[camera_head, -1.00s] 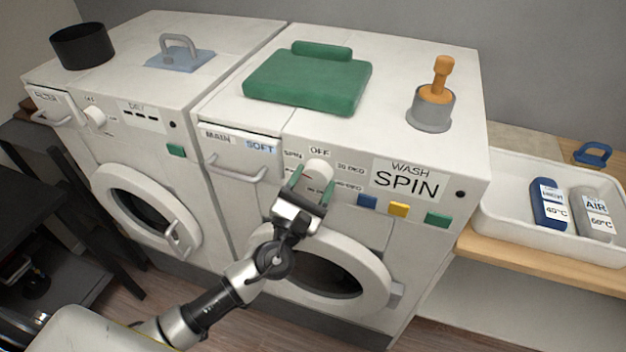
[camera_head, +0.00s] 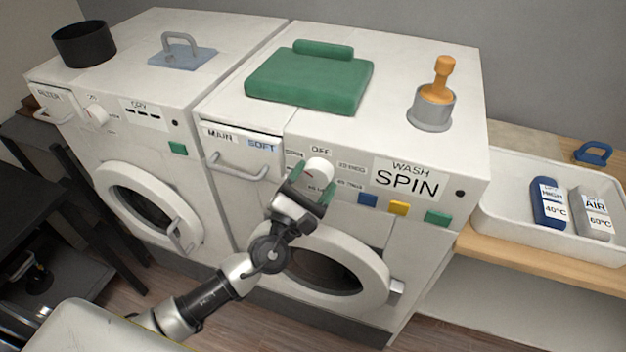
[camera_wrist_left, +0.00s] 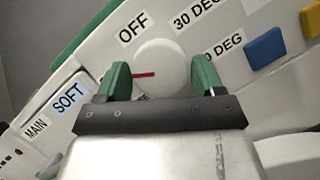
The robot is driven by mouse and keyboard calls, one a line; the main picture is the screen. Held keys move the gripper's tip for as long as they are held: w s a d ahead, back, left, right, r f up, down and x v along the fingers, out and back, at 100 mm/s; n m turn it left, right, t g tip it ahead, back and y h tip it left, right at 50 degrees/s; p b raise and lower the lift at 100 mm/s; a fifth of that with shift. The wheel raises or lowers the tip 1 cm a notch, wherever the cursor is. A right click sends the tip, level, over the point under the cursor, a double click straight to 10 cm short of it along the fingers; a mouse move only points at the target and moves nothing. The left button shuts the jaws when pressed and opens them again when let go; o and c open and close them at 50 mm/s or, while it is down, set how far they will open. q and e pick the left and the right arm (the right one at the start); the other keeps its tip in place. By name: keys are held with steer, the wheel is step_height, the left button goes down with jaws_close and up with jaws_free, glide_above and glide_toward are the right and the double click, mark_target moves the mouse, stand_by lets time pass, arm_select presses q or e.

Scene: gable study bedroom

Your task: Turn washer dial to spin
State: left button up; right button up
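The washer dial (camera_head: 319,170) is a round white knob on the front panel of the right-hand machine, below the OFF label. In the left wrist view the dial (camera_wrist_left: 168,62) has a red mark pointing left, away from the OFF label (camera_wrist_left: 133,27). My left gripper (camera_head: 312,184) is at the dial from below. Its two green fingers (camera_wrist_left: 162,77) stand apart, one on each side of the dial. I cannot tell whether they press on it. The SPIN label beside the dial (camera_head: 294,154) is small in the head view. My right gripper is not in view.
The panel also has a large WASH SPIN plate (camera_head: 407,182), a drawer handle (camera_head: 238,167), and blue, yellow and green buttons (camera_head: 398,208). The round door (camera_head: 345,270) is below. A second machine (camera_head: 110,95) stands left; a white tray with bottles (camera_head: 500,215) is at the right.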

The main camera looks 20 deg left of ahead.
arm_select(q)
steer(key=shift+o, duration=1.4)
steer(key=b+v, duration=0.4)
steer(key=v, duration=0.6)
steer(key=shift+s, duration=0.35)
steer(key=shift+a+f, duration=0.1)
steer(key=shift+f, duration=0.05)
